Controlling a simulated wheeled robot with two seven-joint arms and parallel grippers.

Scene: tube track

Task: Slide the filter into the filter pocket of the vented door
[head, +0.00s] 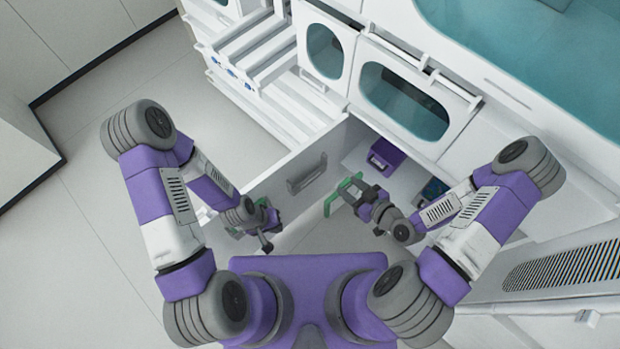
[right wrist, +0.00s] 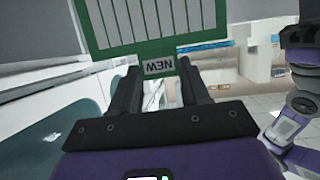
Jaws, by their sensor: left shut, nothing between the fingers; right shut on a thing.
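The filter (right wrist: 158,22) has a green frame, pale slats and a label reading NEW, upside down in the right wrist view. My right gripper (right wrist: 160,85) is shut on its label edge. In the head view the filter (head: 331,201) shows as a thin green edge at my right gripper (head: 353,198). My left gripper (head: 268,226) is shut and empty, close to green parts (head: 236,233) that it partly hides; I cannot tell what they are. An open grey-white door (head: 262,190) with a handle stands between the grippers. I cannot make out its filter pocket.
A purple box (head: 386,153) sits in the open compartment behind the door. Open drawers (head: 265,50) stand at the upper left. A slotted panel (head: 575,268) is at the right. Floor at the left is clear.

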